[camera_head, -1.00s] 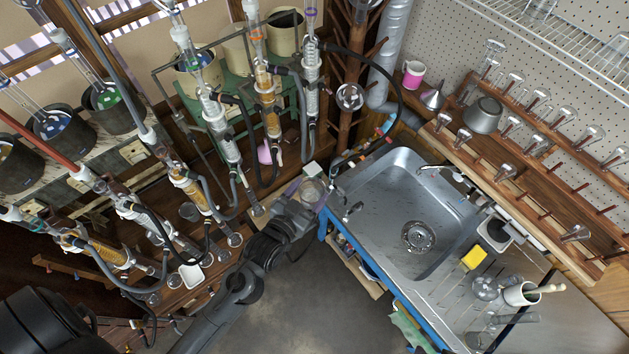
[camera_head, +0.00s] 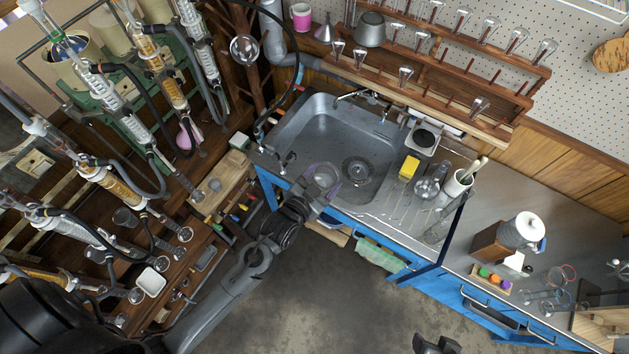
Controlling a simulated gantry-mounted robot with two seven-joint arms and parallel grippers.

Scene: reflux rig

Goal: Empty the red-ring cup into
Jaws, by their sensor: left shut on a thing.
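My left gripper (camera_head: 311,196) is shut on a clear glass cup (camera_head: 326,177). The cup is over the front edge of the steel sink (camera_head: 290,135), and a purplish tint shows around its rim. I cannot make out a red ring on it. On the counter at the far right, a glass with a red ring (camera_head: 568,272) stands among other glassware, close to one with a teal ring (camera_head: 556,308). Part of my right gripper (camera_head: 437,345) shows at the bottom edge; its fingertips are too cut off to read.
A yellow sponge (camera_head: 409,168), a white mug (camera_head: 458,183) and a dark upright bar (camera_head: 440,240) stand right of the sink. Glass condensers (camera_head: 125,115) and hoses crowd the left. A peg shelf with flasks (camera_head: 450,60) runs behind. The floor (camera_head: 310,290) in front is clear.

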